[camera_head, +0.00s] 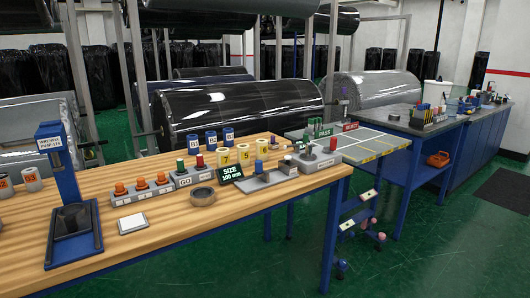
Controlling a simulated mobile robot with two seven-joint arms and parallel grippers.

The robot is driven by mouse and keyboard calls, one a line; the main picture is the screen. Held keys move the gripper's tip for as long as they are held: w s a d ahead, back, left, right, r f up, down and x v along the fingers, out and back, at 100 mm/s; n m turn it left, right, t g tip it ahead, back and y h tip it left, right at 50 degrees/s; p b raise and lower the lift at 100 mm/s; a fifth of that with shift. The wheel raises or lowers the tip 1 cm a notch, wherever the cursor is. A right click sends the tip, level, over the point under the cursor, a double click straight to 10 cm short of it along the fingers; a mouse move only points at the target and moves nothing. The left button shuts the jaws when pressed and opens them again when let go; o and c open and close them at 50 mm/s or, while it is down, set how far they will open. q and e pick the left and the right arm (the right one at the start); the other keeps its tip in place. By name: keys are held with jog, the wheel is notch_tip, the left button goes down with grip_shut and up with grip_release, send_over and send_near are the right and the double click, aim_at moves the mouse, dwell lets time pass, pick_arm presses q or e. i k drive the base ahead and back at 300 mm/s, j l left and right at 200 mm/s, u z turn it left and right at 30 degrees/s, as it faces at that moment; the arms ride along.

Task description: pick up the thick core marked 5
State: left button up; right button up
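The core marked 5 (245,155) is a short, pale yellow cylinder standing upright on the wooden workbench (185,234). It is the middle one of three yellow cores in a row. The core marked 7 (228,158) stands to its left, and another yellow core (262,149) stands to its right, its mark too small to read. A black sign reading SIZE 100 mm (230,173) stands just in front of the row. Neither of my grippers is in view.
Blue cores (211,140) stand behind the yellow ones. A GO gauge block (186,181), orange-knobbed pieces (141,185), a dark ring (202,196) and a grey tray (262,181) lie nearby. A blue press (66,185) stands left. The bench's front middle is clear.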

aim_at(243, 150)
jog(key=i+l, duration=0.25)
jog(key=i+l+u, duration=0.15)
jog(key=l, duration=0.3)
jog(key=i+l, duration=0.35)
jog(key=i+l+u, duration=0.1)
jog(key=i+l, duration=0.15)
jog(key=l, duration=0.15)
jog(key=i+l+u, duration=0.1)
jog(key=l, duration=0.3)
jog(key=i+l, duration=0.3)
jog(key=i+l+u, duration=0.05)
jog(key=l, duration=0.05)
